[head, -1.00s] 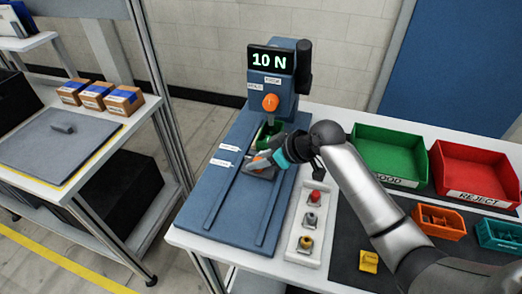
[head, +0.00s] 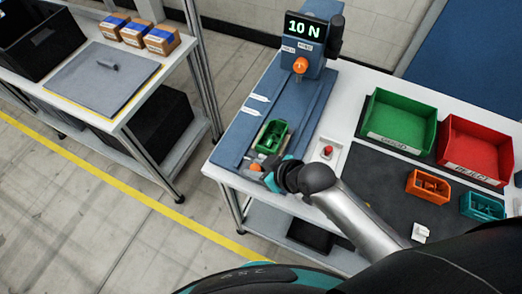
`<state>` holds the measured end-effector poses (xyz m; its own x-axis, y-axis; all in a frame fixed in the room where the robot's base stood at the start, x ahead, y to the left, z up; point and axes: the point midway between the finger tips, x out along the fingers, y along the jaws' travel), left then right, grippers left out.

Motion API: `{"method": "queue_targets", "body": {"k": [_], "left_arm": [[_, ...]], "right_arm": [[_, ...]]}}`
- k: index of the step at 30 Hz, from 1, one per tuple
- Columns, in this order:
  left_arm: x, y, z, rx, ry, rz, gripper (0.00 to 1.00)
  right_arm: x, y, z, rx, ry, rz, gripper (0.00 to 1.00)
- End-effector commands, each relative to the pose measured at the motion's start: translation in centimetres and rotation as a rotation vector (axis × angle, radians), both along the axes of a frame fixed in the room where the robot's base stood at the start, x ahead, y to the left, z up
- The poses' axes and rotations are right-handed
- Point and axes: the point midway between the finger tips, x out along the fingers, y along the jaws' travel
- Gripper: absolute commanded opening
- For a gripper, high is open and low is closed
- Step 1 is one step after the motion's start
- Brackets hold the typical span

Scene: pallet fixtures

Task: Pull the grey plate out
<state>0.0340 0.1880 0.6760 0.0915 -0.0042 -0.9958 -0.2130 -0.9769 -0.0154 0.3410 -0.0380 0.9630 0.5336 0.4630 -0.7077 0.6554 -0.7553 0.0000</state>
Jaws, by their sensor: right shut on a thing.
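The grey plate (head: 252,158) is at the front end of the blue fixture (head: 302,117), between its rails and near the table's front edge. A small green open box (head: 271,137) sits just behind it, apparently on the plate. My right gripper (head: 264,169) is shut at the plate's front, by a small orange part. The gripper and wrist hide part of the plate, so the exact grip is not clear. My left gripper is not in view.
A press with a "10 N" display (head: 304,30) stands at the fixture's back. A button panel (head: 327,152) is right of the fixture. Green (head: 385,140) and red (head: 478,168) bins stand farther right. Open floor lies in front and left, before a side table (head: 70,105).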

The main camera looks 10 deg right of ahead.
Motion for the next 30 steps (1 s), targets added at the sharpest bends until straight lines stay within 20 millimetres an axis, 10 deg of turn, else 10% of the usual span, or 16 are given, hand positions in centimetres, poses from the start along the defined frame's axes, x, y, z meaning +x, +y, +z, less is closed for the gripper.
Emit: {"method": "queue_targets", "body": {"k": [13, 14, 17, 30], "left_arm": [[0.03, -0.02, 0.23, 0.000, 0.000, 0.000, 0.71], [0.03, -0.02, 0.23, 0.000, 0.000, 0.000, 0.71], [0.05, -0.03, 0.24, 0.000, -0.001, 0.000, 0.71], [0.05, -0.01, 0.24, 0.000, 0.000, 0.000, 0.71]], "right_arm": [[-0.58, 0.45, -0.13, 0.003, 0.004, 0.004, 0.00], [-0.60, 0.46, -0.13, 0.003, 0.004, 0.004, 0.35], [-0.61, 0.44, -0.16, 0.003, 0.005, 0.003, 0.46], [-0.42, 0.27, -0.07, 0.000, 0.001, 0.001, 0.46]]}}
